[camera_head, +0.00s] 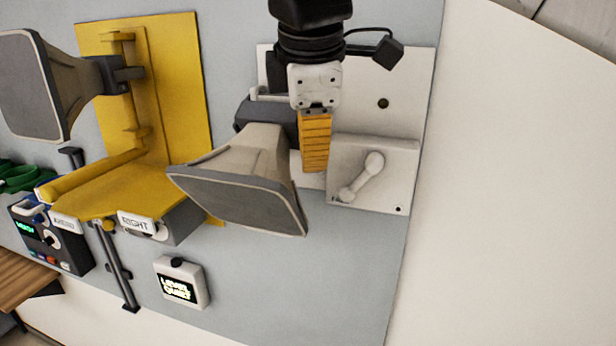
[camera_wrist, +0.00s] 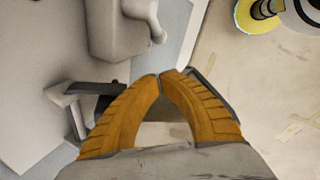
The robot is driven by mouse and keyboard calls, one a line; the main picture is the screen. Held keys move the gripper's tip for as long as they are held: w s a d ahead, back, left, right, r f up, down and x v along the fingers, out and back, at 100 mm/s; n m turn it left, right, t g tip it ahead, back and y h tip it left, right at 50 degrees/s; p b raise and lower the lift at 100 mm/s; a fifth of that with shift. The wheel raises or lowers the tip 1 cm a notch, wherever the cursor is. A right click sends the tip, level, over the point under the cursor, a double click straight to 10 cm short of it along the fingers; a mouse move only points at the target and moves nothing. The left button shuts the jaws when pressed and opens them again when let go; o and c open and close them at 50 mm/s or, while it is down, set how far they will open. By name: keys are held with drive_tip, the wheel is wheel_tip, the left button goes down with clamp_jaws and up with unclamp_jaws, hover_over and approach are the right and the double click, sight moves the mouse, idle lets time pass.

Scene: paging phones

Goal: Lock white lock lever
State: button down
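A white lever (camera_head: 361,177) sits on a white housing (camera_head: 398,170) on the white plate (camera_head: 410,75) in the head view. It slants from upper right to lower left. My gripper (camera_head: 315,170) is just left of the lever, in front of the plate, and apart from the lever in the picture. The depth between them is unclear. In the wrist view my gripper's orange fingers (camera_wrist: 163,75) curve together and meet at the tips, with nothing seen between them. A white fitting with a rounded arm (camera_wrist: 122,28) shows above the fingertips there; I cannot tell for sure if it is the lever.
A grey-beige horn (camera_head: 240,180) stands left of my gripper, close to it. Another horn (camera_head: 40,85) hangs by a yellow panel (camera_head: 185,75) at the left. A small display box (camera_head: 182,284) is below. The pale area right of the wall panel is clear.

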sight(347, 201)
drive_tip(key=shift+w+d+f+p, duration=0.15)
drive_tip(key=shift+w+d+f, duration=0.3)
drive_tip(key=shift+f, duration=0.35)
drive_tip(key=shift+w+d+f+p, duration=0.25)
drive_tip(key=shift+d+f, duration=0.3)
drive_tip(key=shift+f, duration=0.3)
drive_tip(key=shift+w+d+f+p, duration=0.1)
drive_tip(key=shift+w+d+f, duration=0.35)
drive_tip(key=shift+f, duration=0.35)
